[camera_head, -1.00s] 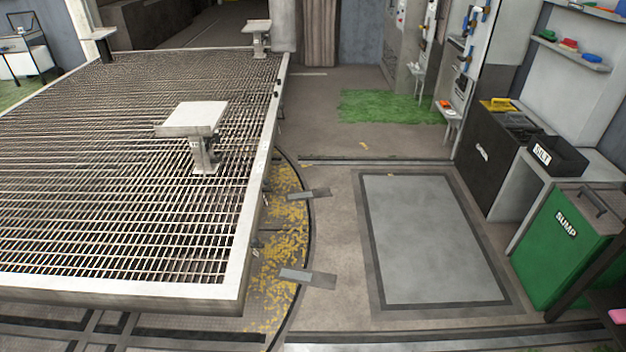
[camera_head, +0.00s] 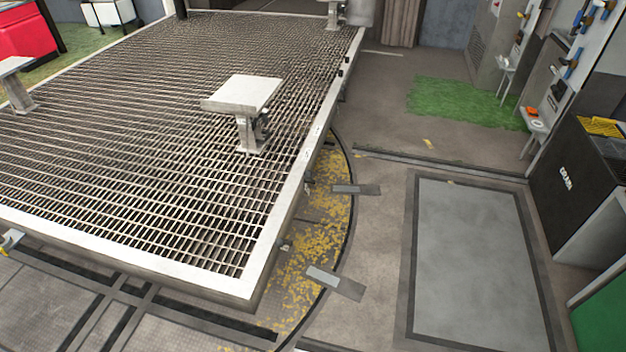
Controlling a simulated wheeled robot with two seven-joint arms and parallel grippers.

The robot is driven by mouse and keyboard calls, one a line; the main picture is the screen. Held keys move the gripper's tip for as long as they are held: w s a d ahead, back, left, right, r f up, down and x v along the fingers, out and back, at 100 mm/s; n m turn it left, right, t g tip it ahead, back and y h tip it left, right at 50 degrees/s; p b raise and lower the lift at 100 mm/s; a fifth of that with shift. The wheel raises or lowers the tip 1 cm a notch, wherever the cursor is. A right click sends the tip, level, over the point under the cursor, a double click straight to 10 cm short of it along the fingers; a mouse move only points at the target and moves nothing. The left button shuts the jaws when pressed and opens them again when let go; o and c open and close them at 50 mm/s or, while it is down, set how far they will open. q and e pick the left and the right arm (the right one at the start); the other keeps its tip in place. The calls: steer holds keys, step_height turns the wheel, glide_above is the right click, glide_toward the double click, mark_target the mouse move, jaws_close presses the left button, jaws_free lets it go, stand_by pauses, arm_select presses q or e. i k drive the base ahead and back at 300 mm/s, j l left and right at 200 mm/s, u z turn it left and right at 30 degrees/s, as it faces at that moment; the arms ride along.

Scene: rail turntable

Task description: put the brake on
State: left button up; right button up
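A large platform with a metal grating deck and a pale frame (camera_head: 180,276) fills the left and middle of the head view. It stands over a round, yellow-speckled turntable plate (camera_head: 308,240) set in the floor. Small fittings (camera_head: 285,244) show along the platform's right side; I cannot tell whether one is the brake. A small grey and yellow part (camera_head: 11,241) shows at the platform's left front edge, and I cannot tell what it is. Neither of my grippers is in view.
A flat-topped post (camera_head: 243,95) stands on the grating. Grey plates (camera_head: 335,282) bridge the turntable's rim. A dark-bordered grey floor panel (camera_head: 472,260) lies clear to the right. A black drain cabinet (camera_head: 562,178) and a green box (camera_head: 603,318) stand at the right.

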mark_target(308, 174)
steer(key=i+l, duration=0.35)
steer(key=i, duration=0.3)
steer(key=i+l+u, duration=0.1)
steer(key=i+l, duration=0.3)
steer(key=i, duration=0.2)
steer(key=i+l, duration=0.4)
steer(key=i, duration=0.25)
steer(key=u, duration=0.05)
